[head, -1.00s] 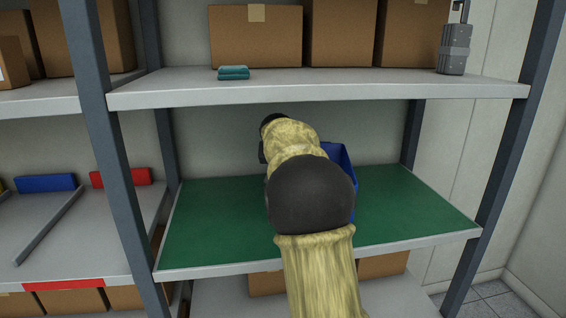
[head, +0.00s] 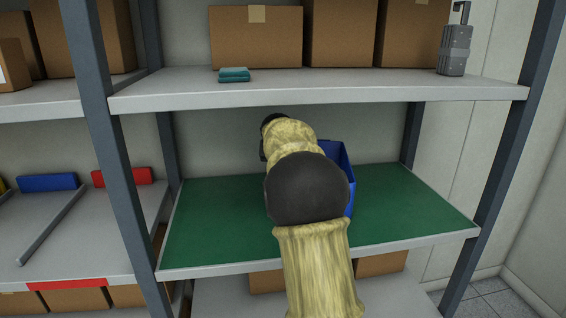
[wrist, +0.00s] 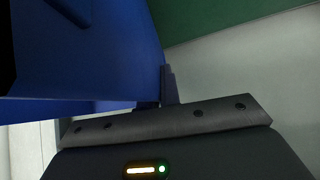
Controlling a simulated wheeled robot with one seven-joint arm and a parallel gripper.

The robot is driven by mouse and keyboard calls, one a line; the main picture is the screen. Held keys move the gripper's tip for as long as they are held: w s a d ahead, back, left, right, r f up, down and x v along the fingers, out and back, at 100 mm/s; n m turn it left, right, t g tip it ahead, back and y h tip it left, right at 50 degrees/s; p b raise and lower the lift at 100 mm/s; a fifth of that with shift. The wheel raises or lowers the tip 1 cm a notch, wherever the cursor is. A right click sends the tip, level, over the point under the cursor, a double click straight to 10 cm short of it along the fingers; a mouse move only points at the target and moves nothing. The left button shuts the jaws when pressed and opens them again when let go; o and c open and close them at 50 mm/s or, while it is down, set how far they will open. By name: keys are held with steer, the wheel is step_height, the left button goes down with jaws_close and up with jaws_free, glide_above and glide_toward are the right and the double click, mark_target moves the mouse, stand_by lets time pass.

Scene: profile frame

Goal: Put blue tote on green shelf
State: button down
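The blue tote (head: 346,172) is over the middle of the green shelf (head: 410,210), mostly behind my arm in the head view. Its right side and part of its rim show, and it looks upright. I cannot tell whether its base touches the shelf. In the wrist view the tote (wrist: 90,50) fills the upper left, and a strip of the green shelf (wrist: 225,18) shows at the upper right. My gripper (wrist: 160,95) is at the tote's wall. Its dark fingers look closed on that wall, partly hidden by it. My arm hides the gripper in the head view.
A grey upper shelf (head: 320,92) with cardboard boxes, a teal folded item (head: 234,75) and a grey case (head: 455,48) is above. Uprights (head: 112,150) bound the bay. Green surface is bare left and right of my arm. Boxes sit below.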

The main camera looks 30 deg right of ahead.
steer(key=shift+f+b, duration=0.95)
steer(key=shift+f, duration=0.45)
stand_by(0.5)
steer(key=c, duration=1.6)
jaws_free()
steer(key=shift+o, duration=0.3)
steer(key=shift+f, duration=0.1)
steer(key=shift+s, duration=0.1)
steer(key=p+v, duration=0.1)
steer(key=v, duration=0.6)
steer(key=shift+s+a+r, duration=0.1)
steer(key=shift+a+r, duration=0.05)
steer(key=shift+r, duration=0.1)
